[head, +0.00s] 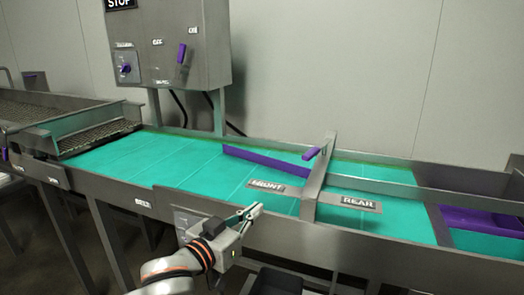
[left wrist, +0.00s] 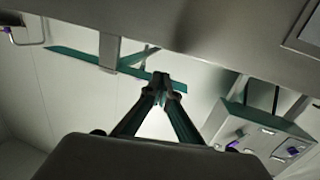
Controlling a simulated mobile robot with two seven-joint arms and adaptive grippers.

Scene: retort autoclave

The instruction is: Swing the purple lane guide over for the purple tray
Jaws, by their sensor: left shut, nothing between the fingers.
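The purple lane guide (head: 265,160) is a long low bar lying slantwise across the green belt. A purple handle (head: 312,153) sticks out near the grey cross post. A flat purple surface (head: 475,220) shows at the right end of the line; I cannot tell whether it is the purple tray. My left gripper (head: 253,212) is shut and empty in front of the belt's near side rail, apart from the guide and handle. Its closed fingertips show in the left wrist view (left wrist: 160,78). My right gripper is not in view.
The green belt (head: 165,158) is clear on the left, between raised metal rails. A grey post (head: 318,180) and a long divider rail (head: 385,183) stand at right. A control box (head: 168,45) with purple switches stands behind. A mesh conveyor (head: 95,140) adjoins at left.

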